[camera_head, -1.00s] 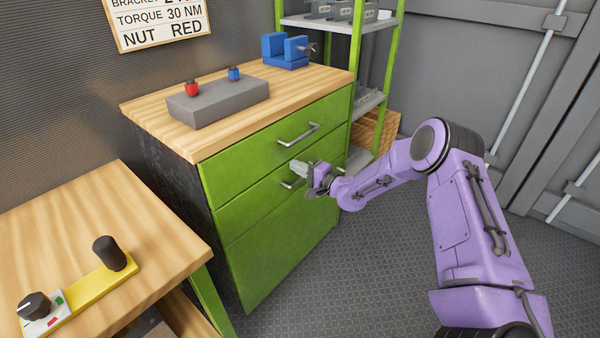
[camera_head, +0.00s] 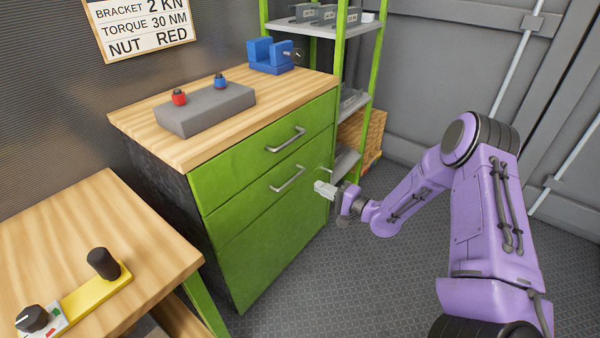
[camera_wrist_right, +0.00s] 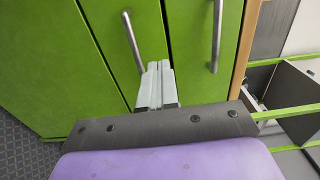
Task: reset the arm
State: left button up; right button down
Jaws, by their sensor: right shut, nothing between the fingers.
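My right arm (camera_head: 490,200) is purple and comes in from the right in the head view. Its gripper (camera_head: 322,188) is shut and empty, in front of the right part of the green cabinet (camera_head: 265,235), to the right of the lower drawer handle (camera_head: 287,179). In the right wrist view the two pale fingers (camera_wrist_right: 157,80) are together, between the two metal handles in the picture, with green drawer fronts behind. I cannot tell whether the fingertips touch the cabinet. My left gripper is not in view.
Both drawers look shut. On the cabinet top are a grey block (camera_head: 206,110) with a red and a blue knob, and a blue vise (camera_head: 270,56). A green shelf rack (camera_head: 345,60) stands behind. A wooden table (camera_head: 90,235) is at left. Floor right of the cabinet is clear.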

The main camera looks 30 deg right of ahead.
jog(key=shift+a+f, duration=0.1)
jog(key=s+a+f+n+g+h+p, duration=0.3)
jog(key=s+a+f+g+h+p, duration=0.25)
jog(key=s+f+h, duration=0.35)
jog(key=s+a+n+g+p, duration=0.2)
jog(key=s+a+g+p, duration=0.1)
jog(key=s, duration=0.9)
jog(key=s+a+n+g+p, duration=0.2)
jog(key=s+g, duration=0.3)
jog(key=s, duration=0.8)
jog(key=shift+a+f+p, duration=0.2)
jog(key=shift+a+p, duration=0.2)
jog(key=shift+p, duration=0.15)
